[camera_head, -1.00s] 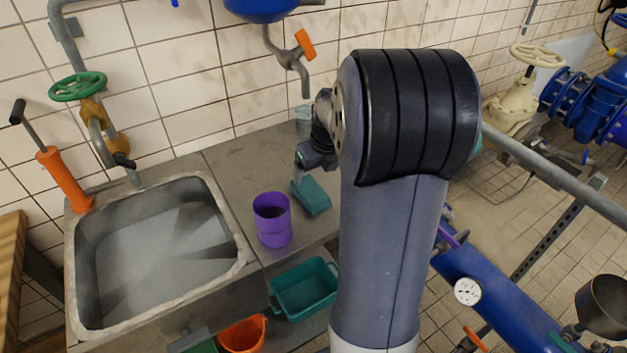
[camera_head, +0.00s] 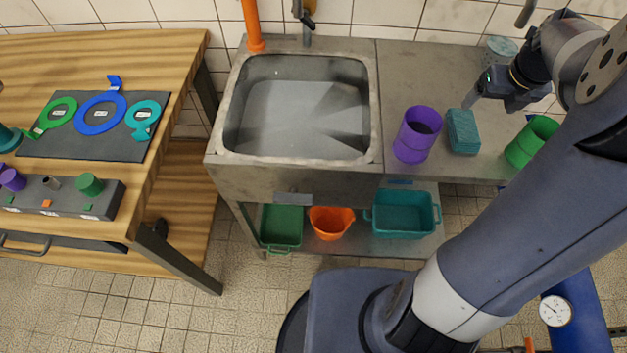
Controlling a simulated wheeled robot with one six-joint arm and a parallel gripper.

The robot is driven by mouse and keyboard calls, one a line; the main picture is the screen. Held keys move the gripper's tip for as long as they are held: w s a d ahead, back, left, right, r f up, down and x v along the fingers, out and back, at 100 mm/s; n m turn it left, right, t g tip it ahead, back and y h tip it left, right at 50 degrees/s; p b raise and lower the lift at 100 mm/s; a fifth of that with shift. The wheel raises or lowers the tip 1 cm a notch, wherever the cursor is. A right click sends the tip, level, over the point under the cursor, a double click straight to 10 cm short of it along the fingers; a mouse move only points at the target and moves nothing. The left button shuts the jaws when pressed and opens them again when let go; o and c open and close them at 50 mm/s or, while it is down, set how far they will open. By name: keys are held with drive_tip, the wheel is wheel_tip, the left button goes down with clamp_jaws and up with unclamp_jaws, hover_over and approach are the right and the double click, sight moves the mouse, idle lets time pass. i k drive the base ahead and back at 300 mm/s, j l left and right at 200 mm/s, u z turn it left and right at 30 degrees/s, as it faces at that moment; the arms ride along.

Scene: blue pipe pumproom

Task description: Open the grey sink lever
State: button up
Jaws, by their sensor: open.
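The sink (camera_head: 232,125) is a grey metal basin set into the left of a metal counter. The lower end of its tap (camera_head: 306,36) shows behind the basin, at the top edge of the picture. A small dark part (camera_head: 309,19) beside the spout may belong to the lever; the rest is cut off, so I cannot tell how the lever stands. My gripper (camera_head: 472,98) is open, above the counter's right part, near a teal sponge-like block (camera_head: 463,132). It is well to the right of the tap and apart from it.
A purple cup (camera_head: 416,135) and a green cup (camera_head: 531,141) are on the counter (camera_head: 400,75). An orange pump-like tube (camera_head: 252,25) rises behind the sink. A wooden table (camera_head: 185,60) is at left. Bins, including a teal one (camera_head: 403,213), sit below.

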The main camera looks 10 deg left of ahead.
sight(293, 197)
drive_tip(key=k, duration=1)
drive_tip(key=i+j+z, duration=0.35)
